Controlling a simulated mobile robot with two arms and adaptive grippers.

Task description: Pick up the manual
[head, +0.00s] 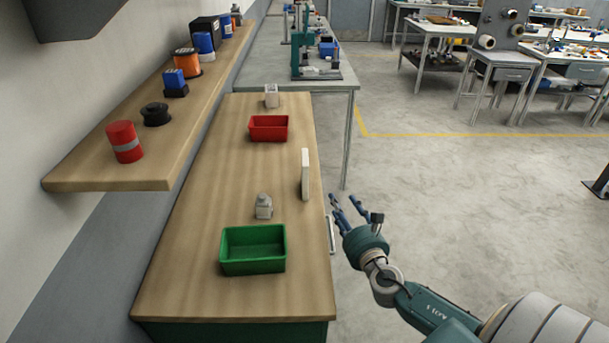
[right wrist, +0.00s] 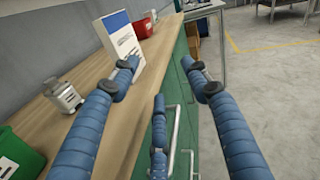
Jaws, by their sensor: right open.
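The manual (head: 305,174) stands upright near the right edge of the wooden bench, seen nearly edge-on as a thin white slab in the head view. In the right wrist view the manual (right wrist: 121,37) shows a white cover with a blue band at the top. My right gripper (head: 347,203) is open and empty, just off the bench's right edge, nearer to me than the manual and to its right. In the right wrist view my right gripper (right wrist: 160,68) has its blue fingers spread, and one fingertip overlaps the manual's lower part; contact cannot be told. My left gripper is not in view.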

